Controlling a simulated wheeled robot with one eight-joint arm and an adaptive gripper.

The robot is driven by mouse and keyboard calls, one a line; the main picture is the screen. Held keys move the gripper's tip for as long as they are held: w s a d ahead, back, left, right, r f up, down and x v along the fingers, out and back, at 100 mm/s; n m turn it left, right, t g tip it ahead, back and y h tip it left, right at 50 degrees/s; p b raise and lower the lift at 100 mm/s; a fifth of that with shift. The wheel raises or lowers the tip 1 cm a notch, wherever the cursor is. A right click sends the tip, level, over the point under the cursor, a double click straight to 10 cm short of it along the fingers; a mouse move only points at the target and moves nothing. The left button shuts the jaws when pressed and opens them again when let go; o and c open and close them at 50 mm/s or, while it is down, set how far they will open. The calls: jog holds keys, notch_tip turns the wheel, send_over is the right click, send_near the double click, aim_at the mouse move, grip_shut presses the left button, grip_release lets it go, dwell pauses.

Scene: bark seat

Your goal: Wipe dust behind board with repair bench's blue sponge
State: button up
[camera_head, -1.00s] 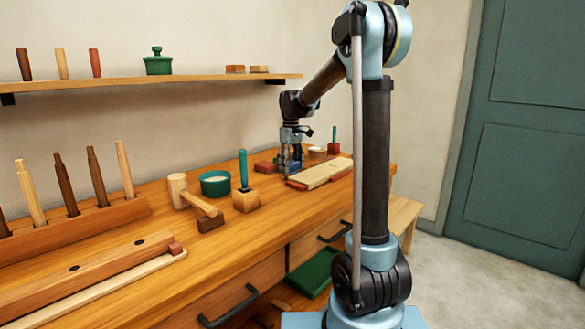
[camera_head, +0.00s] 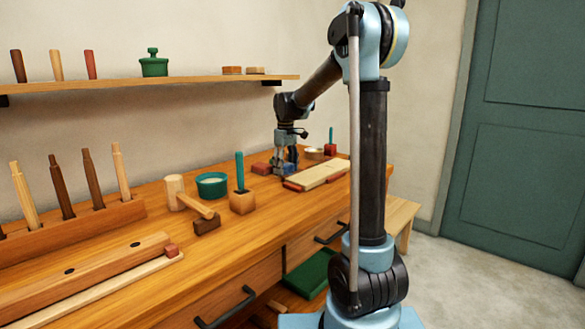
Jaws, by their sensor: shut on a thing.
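My gripper (camera_head: 286,167) is at the far part of the wooden bench, low over the top beside the pale board. It is shut on the blue sponge (camera_head: 284,169), which shows only as a small dark blue patch between and under the fingers. The dust cannot be made out at this size; the area behind the board is partly hidden by the gripper.
A red block (camera_head: 261,168) sits close left of the gripper. A pale bowl (camera_head: 313,153) and a green-handled tool on a red base (camera_head: 330,149) stand behind the board. A mallet (camera_head: 190,199), green bowl (camera_head: 212,184) and chisel block (camera_head: 242,202) stand nearer.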

jog(key=shift+s+a, duration=0.75)
jog(key=shift+s, duration=0.05)
jog(key=shift+w+d, duration=1.75)
jog(key=shift+w, duration=0.05)
jog(key=shift+a, duration=0.1)
jog(key=shift+s+a+f, duration=0.1)
jog(key=shift+s+a, duration=1.6)
jog(key=shift+s, duration=0.15)
jog(key=shift+w+d, duration=0.1)
jog(key=shift+w+d, duration=1.7)
jog(key=shift+w, duration=0.05)
